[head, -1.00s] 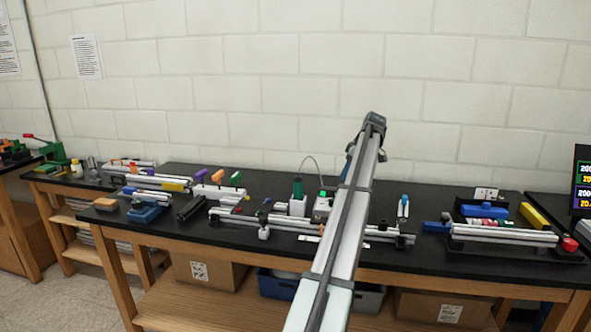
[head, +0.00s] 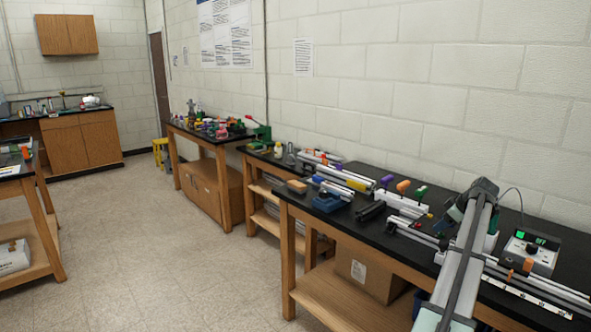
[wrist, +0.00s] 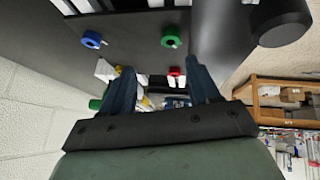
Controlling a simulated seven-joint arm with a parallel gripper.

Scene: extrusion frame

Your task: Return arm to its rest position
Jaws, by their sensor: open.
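My arm (head: 462,265) reaches up from the bottom right of the head view, over the black workbench (head: 345,222). Its far end is raised above the bench, and the gripper itself is mostly hidden behind the arm. In the wrist view my gripper (wrist: 160,67) has two dark blue fingers set wide apart, with nothing between them. Beyond the fingers are a blue ring (wrist: 92,40), a green ring (wrist: 171,36) and a small red piece (wrist: 174,73) on the dark bench surface. None is touched, as far as I can tell.
The floor (head: 150,250) left of the bench is clear.

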